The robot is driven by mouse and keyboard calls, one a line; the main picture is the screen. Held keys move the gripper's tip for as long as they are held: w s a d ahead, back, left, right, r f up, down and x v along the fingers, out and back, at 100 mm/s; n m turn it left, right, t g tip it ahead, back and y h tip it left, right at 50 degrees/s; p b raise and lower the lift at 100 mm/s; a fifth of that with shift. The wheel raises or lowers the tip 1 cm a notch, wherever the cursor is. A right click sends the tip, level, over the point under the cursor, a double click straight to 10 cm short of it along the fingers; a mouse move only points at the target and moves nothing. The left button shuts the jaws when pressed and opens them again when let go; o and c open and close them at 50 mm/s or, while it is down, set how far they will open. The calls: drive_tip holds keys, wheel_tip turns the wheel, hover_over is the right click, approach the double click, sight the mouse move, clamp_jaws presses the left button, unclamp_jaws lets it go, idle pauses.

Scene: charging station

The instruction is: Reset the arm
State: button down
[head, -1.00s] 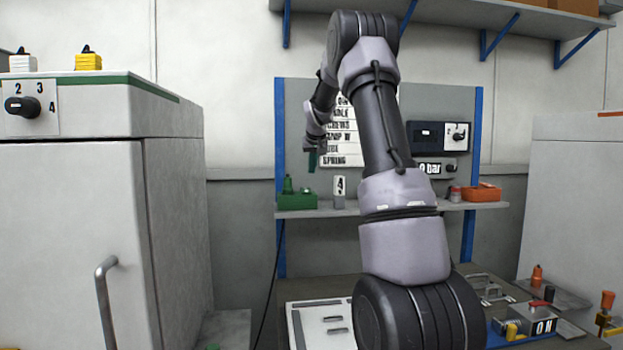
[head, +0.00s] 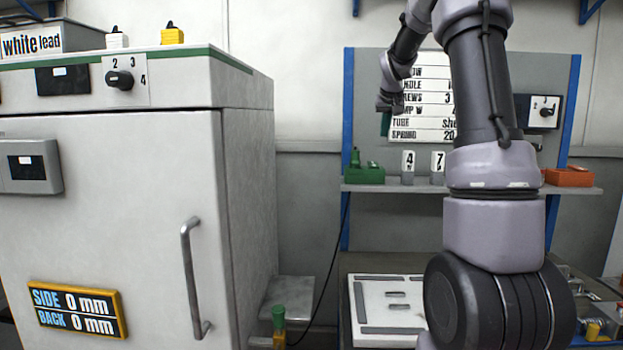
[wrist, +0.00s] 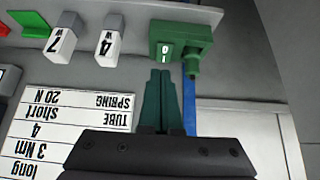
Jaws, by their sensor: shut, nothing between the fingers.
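My arm rises at the right of the head view and bends over toward the back board. My gripper (head: 385,124) hangs in front of the board's left part, partly hidden by the wrist. In the wrist view my gripper (wrist: 161,76) shows two dark green fingers together with nothing between them. They point toward the green box (wrist: 181,40) on the shelf, apart from it as far as I can tell. That green box (head: 364,174) also shows in the head view, below my gripper.
A white label board (head: 425,100) hangs behind the arm. The shelf (head: 400,188) carries blocks marked 4 (head: 408,164) and 7 (head: 438,164) and an orange bin (head: 568,177). A large cabinet (head: 110,200) with a handle (head: 190,280) fills the left. A white panel (head: 375,335) lies below the shelf.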

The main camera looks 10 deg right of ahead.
drive_tip(key=s+a+r+y, duration=0.1)
drive_tip(key=s+a+r, duration=0.2)
drive_tip(key=s+a, duration=0.6)
drive_tip(key=s+a+f+y, duration=0.1)
drive_tip(key=s+a+f, duration=0.2)
drive_tip(key=s, duration=1.2)
drive_tip(key=s+a+f+m+y, duration=0.1)
drive_tip(key=s+a+f+y, duration=0.1)
drive_tip(key=s+a, duration=0.6)
drive_tip(key=s+f, duration=0.1)
drive_tip(key=s, duration=0.5)
drive_tip(key=shift+s, duration=0.4)
